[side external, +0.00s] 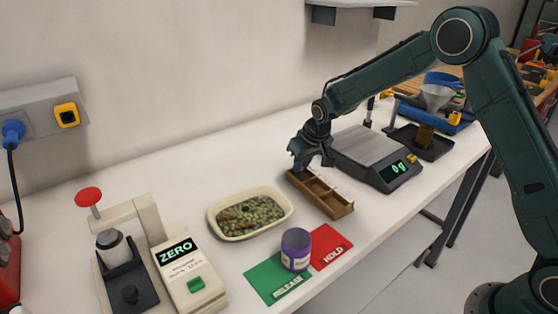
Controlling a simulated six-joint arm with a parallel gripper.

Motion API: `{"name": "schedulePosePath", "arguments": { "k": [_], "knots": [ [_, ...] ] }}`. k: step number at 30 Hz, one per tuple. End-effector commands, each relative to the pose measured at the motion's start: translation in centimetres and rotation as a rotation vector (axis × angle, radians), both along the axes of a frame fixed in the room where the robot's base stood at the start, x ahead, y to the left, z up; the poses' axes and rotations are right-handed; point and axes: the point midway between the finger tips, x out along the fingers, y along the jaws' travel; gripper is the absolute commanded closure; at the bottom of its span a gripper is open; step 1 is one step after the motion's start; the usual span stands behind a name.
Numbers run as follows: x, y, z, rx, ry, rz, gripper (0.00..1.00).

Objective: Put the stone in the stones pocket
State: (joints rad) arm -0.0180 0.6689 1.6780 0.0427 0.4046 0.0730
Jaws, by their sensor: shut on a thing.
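My gripper (311,163) points down over the far-left end of a brown wooden tray (334,211) with open pockets. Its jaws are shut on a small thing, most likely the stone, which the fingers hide. The fingertips are at or just above the far-left pocket; I cannot tell if they touch it. The nearer pockets look empty. No label marking the stones pocket can be read. A cream dish (235,235) of greenish pellets with a few brown bits lies left of the tray.
A scale (375,158) reading 0 g stands close behind the tray. A purple-and-white tub (296,250) stands at the green RELEASE (270,283) and red HOLD (334,248) cards. A tester reading ZERO (180,257) is at front left. The table's right edge is near the tray.

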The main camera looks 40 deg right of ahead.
Motion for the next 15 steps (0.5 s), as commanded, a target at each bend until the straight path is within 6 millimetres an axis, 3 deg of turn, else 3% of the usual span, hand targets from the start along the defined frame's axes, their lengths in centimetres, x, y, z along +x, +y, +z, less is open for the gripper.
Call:
{"name": "schedulePosePath", "arguments": {
  "k": [6, 15],
  "knots": [
    [0.0, 0.0, -2.0, 0.0, 0.001, 0.0, 0.93],
    [0.0, 0.0, -2.1, 0.0, 0.0, 0.0, 0.93]
  ]
}}
